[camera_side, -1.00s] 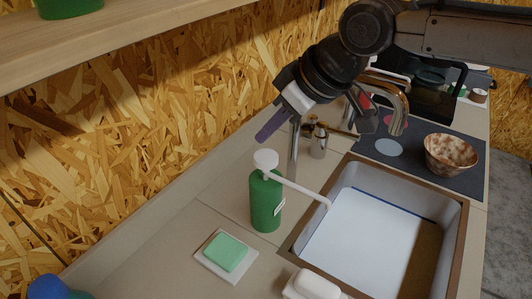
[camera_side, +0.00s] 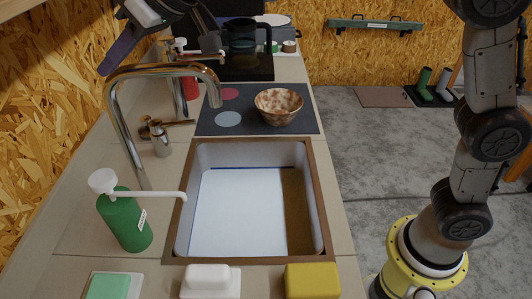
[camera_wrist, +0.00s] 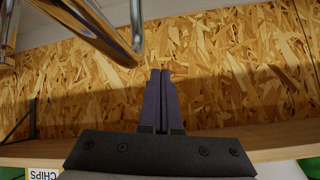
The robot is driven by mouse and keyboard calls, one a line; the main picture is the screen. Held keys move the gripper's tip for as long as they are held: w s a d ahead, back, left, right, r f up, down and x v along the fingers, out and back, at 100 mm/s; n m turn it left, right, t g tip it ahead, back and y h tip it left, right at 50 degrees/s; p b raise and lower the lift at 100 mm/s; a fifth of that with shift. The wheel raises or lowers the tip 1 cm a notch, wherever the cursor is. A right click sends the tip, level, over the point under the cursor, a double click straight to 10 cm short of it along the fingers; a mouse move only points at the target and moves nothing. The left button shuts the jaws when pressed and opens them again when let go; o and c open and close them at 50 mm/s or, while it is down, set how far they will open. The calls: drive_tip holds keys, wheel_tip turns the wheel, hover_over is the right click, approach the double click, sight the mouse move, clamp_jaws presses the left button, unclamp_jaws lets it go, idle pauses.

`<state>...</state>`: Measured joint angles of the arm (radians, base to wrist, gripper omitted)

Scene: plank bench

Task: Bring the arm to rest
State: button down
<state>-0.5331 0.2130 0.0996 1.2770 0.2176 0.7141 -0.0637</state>
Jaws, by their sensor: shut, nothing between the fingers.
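My gripper (camera_side: 108,66) is at the top left of the side view, beyond the tall chrome faucet (camera_side: 112,110), with its purple fingers pointing down and left. In the wrist view my gripper (camera_wrist: 160,72) has both purple fingers side by side with no gap, and nothing is between them. Behind the fingers is the chipboard wall (camera_wrist: 225,65). My arm's lower links show at the right of the side view; the links joining them to the gripper are out of the picture.
The faucet's chrome pipe (camera_wrist: 100,32) passes close at the wrist view's upper left, and a wooden shelf (camera_wrist: 280,135) runs below. The sink (camera_side: 320,215) stands among a green soap dispenser (camera_side: 124,222), a speckled bowl (camera_side: 278,106), a yellow block (camera_side: 312,281) and a white soap (camera_side: 210,277).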

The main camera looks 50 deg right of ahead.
drive_tip(key=shift+m+t, duration=0.8)
drive_tip(key=shift+m, duration=0.1)
drive_tip(key=d+r, duration=0.1)
drive_tip(key=d, duration=0.1)
drive_tip(key=d+r, duration=0.1)
drive_tip(key=d, duration=0.1)
drive_tip(key=d+r, duration=0.1)
drive_tip(key=d, duration=0.1)
drive_tip(key=shift+w+r, duration=0.35)
drive_tip(key=shift+w, duration=0.05)
drive_tip(key=s+d+f+m+g+h, duration=0.15)
drive_tip(key=s+d+f, duration=0.25)
drive_tip(key=s+d, duration=0.45)
drive_tip(key=s+d+f+m+t+h, duration=0.1)
drive_tip(key=s+d+f+h, duration=0.15)
drive_tip(key=s+d, duration=0.65)
drive_tip(key=s+d+f+g+h, duration=0.1)
drive_tip(key=s+d+f, duration=0.3)
drive_tip(key=s+f, duration=0.2)
drive_tip(key=s+d+f+m+g+h, duration=0.1)
drive_tip(key=s+d+f, duration=0.3)
drive_tip(key=s, duration=0.5)
wheel_tip(320, 180, down, 3)
drive_tip(key=shift+d+r+g, duration=0.15)
drive_tip(key=shift+d+g, duration=0.15)
drive_tip(key=shift+g, duration=0.15)
